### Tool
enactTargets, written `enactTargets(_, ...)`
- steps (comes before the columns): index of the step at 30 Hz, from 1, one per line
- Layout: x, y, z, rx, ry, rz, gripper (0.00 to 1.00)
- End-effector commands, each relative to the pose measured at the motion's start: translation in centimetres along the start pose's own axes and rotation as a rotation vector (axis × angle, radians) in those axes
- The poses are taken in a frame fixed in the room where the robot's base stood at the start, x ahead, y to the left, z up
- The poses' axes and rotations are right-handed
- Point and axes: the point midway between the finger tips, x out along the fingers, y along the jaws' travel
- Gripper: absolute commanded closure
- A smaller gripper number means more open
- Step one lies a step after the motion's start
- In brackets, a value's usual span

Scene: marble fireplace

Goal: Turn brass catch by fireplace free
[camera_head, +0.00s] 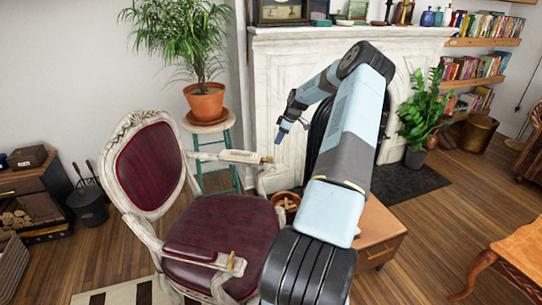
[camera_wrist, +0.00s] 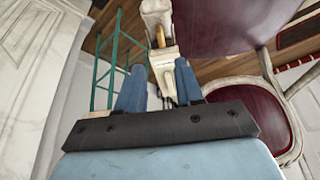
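The brass catch (camera_head: 266,160) is a small peg-like piece at the front end of the chair's far armrest (camera_head: 232,156), on the fireplace side. In the wrist view the brass catch (camera_wrist: 160,37) shows upright on the pale armrest (camera_wrist: 162,60), just beyond my fingertips. My gripper (camera_head: 280,136) is above and slightly right of the catch, pointing down, with a gap between them. In the wrist view my gripper (camera_wrist: 160,78) has its two blue fingers apart, with the armrest showing between and beyond them. It holds nothing.
A similar brass piece (camera_head: 231,261) is on the near armrest. The burgundy chair (camera_head: 225,222) stands before the marble fireplace (camera_head: 285,75). A teal stool (camera_head: 217,180) bears a potted plant (camera_head: 206,103). A wooden box-like table (camera_head: 380,235) is right of the chair.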

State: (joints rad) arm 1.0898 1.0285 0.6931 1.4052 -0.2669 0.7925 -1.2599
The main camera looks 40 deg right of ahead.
Motion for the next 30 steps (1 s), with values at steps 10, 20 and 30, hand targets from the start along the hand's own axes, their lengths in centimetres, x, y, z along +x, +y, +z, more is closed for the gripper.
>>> enactTargets(10,6.3,-0.1,0.0,0.0,-0.001,-0.002,0.64)
enactTargets(20,10.4,0.0,0.0,0.001,-0.001,0.0,0.64)
enactTargets(30,11.1,0.0,0.0,0.0,-0.001,0.001,0.64)
